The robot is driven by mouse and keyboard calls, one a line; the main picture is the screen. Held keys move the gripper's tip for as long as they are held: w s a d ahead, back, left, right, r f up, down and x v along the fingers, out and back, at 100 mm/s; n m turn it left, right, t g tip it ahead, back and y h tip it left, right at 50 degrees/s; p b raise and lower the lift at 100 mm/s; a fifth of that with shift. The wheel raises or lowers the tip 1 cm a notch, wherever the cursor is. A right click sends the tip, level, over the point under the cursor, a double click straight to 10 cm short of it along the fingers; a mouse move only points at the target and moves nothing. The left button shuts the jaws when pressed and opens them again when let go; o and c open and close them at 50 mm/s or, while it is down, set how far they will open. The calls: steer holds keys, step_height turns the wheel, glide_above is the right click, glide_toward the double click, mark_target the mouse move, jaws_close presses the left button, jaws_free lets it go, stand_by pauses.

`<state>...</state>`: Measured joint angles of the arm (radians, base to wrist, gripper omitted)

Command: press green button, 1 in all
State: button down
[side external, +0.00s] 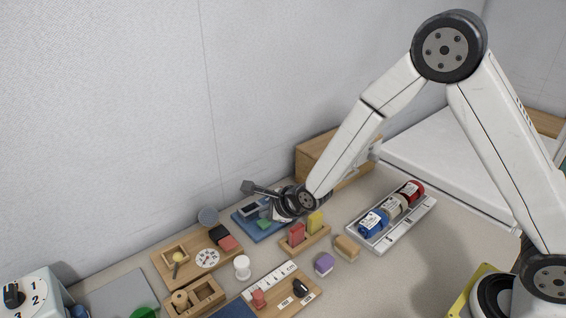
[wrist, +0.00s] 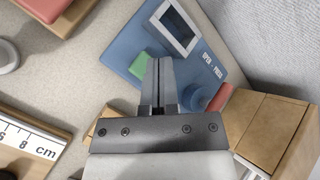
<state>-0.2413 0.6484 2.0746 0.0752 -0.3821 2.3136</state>
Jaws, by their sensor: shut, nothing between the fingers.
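A blue panel (wrist: 205,55) carries a square green button (wrist: 141,66), a grey-framed screen and a printed label. In the side view the panel (side external: 243,225) lies at the back of the table, with the green button (side external: 265,223) on its front part. My gripper (wrist: 160,62) is shut and empty. In the wrist view its fingertips show over the panel, just right of the green button and partly overlapping it. In the side view my gripper (side external: 277,214) is low over the panel. I cannot tell whether the fingertips touch the button.
A wooden block (side external: 297,239) with red and yellow pieces stands just in front of the panel. A wooden box (side external: 310,155) is behind at right. A tray (side external: 388,236) of rolls lies farther right. A red cylinder (wrist: 220,97) is by the panel. A wall rises behind.

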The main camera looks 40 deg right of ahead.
mark_target(267, 223)
steer(key=shift+f, duration=1)
stand_by(1.6)
steer(key=shift+r, duration=1)
steer(key=shift+r, duration=0.1)
steer(key=shift+r, duration=2.4)
